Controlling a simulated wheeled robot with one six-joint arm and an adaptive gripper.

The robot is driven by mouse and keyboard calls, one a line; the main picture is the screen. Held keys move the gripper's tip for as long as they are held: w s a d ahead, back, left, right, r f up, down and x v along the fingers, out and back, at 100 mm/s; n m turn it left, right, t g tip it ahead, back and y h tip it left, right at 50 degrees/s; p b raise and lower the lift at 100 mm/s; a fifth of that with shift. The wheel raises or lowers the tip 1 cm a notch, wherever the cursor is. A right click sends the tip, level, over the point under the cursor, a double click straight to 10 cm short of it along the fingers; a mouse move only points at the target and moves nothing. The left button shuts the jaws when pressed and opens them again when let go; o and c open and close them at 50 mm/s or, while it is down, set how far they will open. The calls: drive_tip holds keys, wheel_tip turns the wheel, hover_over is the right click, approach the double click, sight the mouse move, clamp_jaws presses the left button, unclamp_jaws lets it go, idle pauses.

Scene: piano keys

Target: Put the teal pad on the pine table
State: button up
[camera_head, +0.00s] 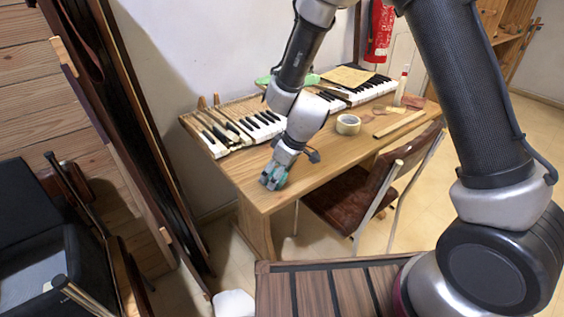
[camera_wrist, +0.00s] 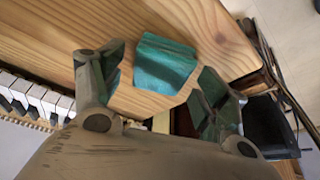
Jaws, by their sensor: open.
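The teal pad (camera_wrist: 166,62) is a small block lying on the wood of the pine table (camera_wrist: 35,30) in the wrist view, close to the table's edge. My gripper (camera_wrist: 160,72) is open, with one finger on each side of the pad. I see gaps between the pad and both fingers. In the head view my gripper (camera_head: 273,178) is low over the near left corner of the pine table (camera_head: 262,199). Teal shows at its fingertips there, but I cannot tell pad from finger in that view.
Piano keys (camera_head: 262,126) lie along the back of the table. A tape roll (camera_head: 348,124) sits right of my gripper, with a bottle (camera_head: 401,88) farther right. A brown chair (camera_head: 352,194) stands against the front. The tabletop around my gripper is mostly clear.

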drive_tip(key=s+d+r+m, duration=0.1)
drive_tip(key=s+d+r, duration=0.1)
drive_tip(key=d+r, duration=0.55)
drive_tip(key=s+d+r+m, duration=0.15)
drive_tip(key=d+r, duration=0.25)
drive_tip(key=r, duration=0.7)
drive_tip(key=s+d+r+m+t+h, duration=0.1)
drive_tip(key=s+d+r+m, duration=0.3)
drive_tip(key=s+d, duration=0.5)
drive_tip(key=s+d+r+m+h, duration=0.2)
drive_tip(key=s+d+r+m, duration=0.3)
drive_tip(key=d, duration=0.9)
drive_tip(key=s+r, duration=0.2)
drive_tip(key=s, duration=0.2)
drive_tip(key=shift+s+t+h, duration=0.3)
drive_tip(key=shift+s+t, duration=0.1)
